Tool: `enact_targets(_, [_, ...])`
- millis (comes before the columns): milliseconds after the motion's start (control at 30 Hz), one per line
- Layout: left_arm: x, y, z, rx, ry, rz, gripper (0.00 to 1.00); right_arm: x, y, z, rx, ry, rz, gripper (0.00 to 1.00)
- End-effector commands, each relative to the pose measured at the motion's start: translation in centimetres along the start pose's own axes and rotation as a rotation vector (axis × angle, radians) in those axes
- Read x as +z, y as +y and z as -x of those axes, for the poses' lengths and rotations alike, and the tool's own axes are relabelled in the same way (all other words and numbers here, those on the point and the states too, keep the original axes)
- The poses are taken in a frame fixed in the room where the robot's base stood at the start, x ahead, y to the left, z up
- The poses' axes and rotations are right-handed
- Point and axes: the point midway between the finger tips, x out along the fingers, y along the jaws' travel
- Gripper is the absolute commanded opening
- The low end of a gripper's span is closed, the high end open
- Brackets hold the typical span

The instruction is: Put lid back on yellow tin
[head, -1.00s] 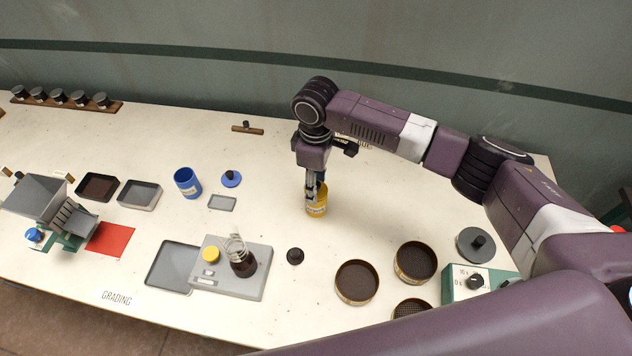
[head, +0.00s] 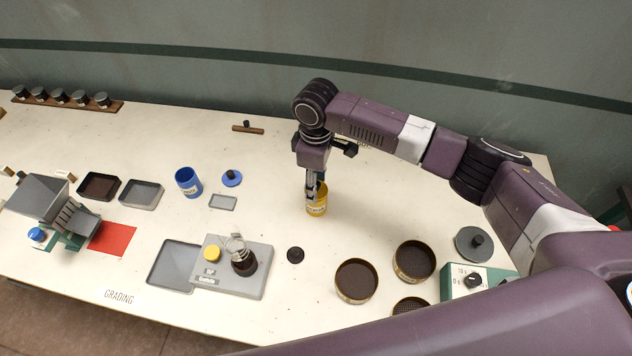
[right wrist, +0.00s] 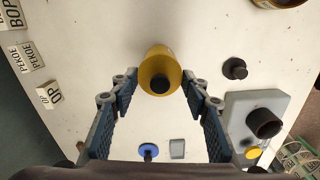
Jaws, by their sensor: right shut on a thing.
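The yellow tin (head: 317,207) stands upright on the table near the middle in the head view. My right gripper (head: 313,190) points down at its top. In the right wrist view, a yellow lid with a dark knob (right wrist: 160,86) covers the near end of the tin (right wrist: 160,55). The right gripper's blue-padded fingers (right wrist: 160,78) are spread on both sides of the lid and shut on it. I cannot tell whether the lid is fully seated. My left gripper is not in view.
A blue tin (head: 188,184) and a blue lid (head: 231,178) lie to the left. A grey scale (head: 245,284) with a dark-filled jug, a black knobbed piece (head: 295,255) and round sieves (head: 356,281) are in front. The table behind the yellow tin is clear.

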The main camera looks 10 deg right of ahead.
Motion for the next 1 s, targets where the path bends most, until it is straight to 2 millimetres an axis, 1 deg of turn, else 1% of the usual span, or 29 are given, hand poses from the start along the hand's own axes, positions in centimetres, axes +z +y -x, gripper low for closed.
enact_targets(200, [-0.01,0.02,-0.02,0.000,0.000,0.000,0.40,-0.01,-0.01,-0.02,0.000,0.000,0.000,0.27])
enact_targets(233, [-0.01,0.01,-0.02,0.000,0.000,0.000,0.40,-0.01,-0.01,-0.02,0.000,0.000,0.000,0.44])
enact_targets(400, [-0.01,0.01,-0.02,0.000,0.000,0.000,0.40,0.00,-0.01,-0.02,0.000,0.000,0.000,0.62])
enact_targets(600, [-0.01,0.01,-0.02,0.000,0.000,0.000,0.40,0.00,-0.01,-0.02,0.000,0.000,0.000,0.63])
enact_targets(633, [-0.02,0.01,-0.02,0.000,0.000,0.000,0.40,0.01,-0.01,-0.03,0.000,0.000,0.000,0.65])
enact_targets(767, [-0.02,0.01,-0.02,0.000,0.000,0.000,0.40,0.01,-0.01,-0.03,0.000,0.000,0.000,0.80])
enact_targets(1000, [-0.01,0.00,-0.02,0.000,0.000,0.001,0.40,0.02,-0.01,-0.02,0.000,0.000,0.000,0.80])
